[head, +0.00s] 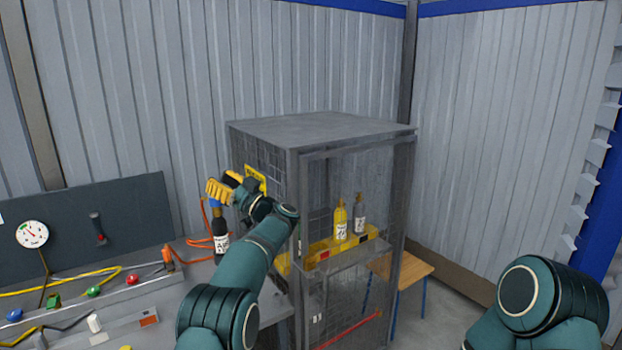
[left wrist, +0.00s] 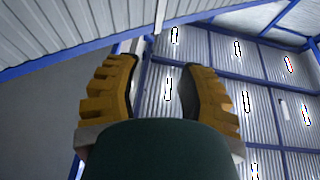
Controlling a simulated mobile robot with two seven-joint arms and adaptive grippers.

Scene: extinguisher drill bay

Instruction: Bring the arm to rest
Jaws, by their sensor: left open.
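My left arm reaches in from the lower left of the head view. Its yellow-fingered left gripper (head: 222,186) is raised above the workbench, beside the left side of the wire-mesh cabinet (head: 322,128). In the left wrist view the gripper (left wrist: 158,80) has its two fingers spread apart with nothing between them, and only walls and roof show beyond. A dark bottle with a white label (head: 221,240) stands on the bench just below the gripper in the picture; I cannot tell how near it is. My right arm (head: 545,300) shows at the lower right, its gripper out of frame.
Inside the cabinet a yellow bottle (head: 340,225) and a dark bottle (head: 360,217) stand on a shelf. A wooden stool (head: 405,267) stands right of the cabinet.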

